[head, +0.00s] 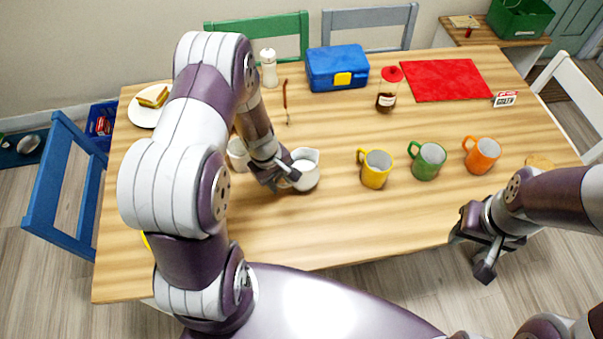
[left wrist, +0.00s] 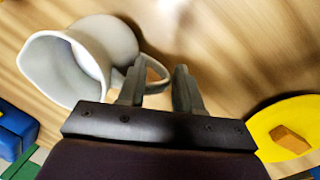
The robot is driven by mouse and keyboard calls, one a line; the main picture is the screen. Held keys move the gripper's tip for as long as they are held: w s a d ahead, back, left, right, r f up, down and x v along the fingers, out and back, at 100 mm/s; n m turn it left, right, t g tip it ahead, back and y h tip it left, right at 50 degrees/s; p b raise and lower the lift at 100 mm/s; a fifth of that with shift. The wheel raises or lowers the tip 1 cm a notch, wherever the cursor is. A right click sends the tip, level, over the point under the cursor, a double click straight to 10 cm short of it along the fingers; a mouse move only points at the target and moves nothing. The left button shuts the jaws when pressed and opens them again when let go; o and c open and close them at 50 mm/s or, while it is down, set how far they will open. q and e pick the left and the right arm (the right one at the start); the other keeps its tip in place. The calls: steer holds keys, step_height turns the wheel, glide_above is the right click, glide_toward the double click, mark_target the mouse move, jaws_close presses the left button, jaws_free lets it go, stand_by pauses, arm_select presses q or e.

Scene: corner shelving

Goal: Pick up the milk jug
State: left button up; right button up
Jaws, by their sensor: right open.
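The white milk jug (head: 308,170) stands on the wooden table, left of the yellow mug. In the left wrist view the jug (left wrist: 112,38) has its spout to the left and its handle toward my fingers. My left gripper (head: 284,182) is beside the jug's handle. In the left wrist view its fingers (left wrist: 157,88) are apart, and part of the handle shows in the gap between them. I cannot tell whether they touch it. My right gripper (head: 476,246) is open and empty off the table's front right edge.
Yellow (head: 375,170), green (head: 427,162) and orange (head: 482,155) mugs stand right of the jug. A whitish vessel (head: 238,153) is partly hidden behind my left arm. A blue lunch box (head: 337,68) and a red-lidded jar (head: 387,96) stand farther back. The front table area is clear.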

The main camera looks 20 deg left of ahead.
mark_target(280, 176)
arm_select(q)
steer(key=shift+w+d+f, duration=0.1)
steer(key=shift+d+f, duration=0.15)
steer(key=shift+f, duration=0.1)
steer(key=shift+a, duration=0.1)
jaws_close()
steer(key=shift+r, duration=0.15)
steer(key=shift+r, duration=0.55)
step_height(280, 176, up, 3)
steer(key=shift+f, duration=0.15)
steer(key=w+d+r, duration=0.4)
steer(key=d+r, duration=0.3)
steer(key=d, duration=0.3)
steer(key=shift+w+d+p, duration=0.3)
steer(key=shift+d+p, duration=0.1)
steer(key=shift+p, duration=0.05)
stand_by(1.0)
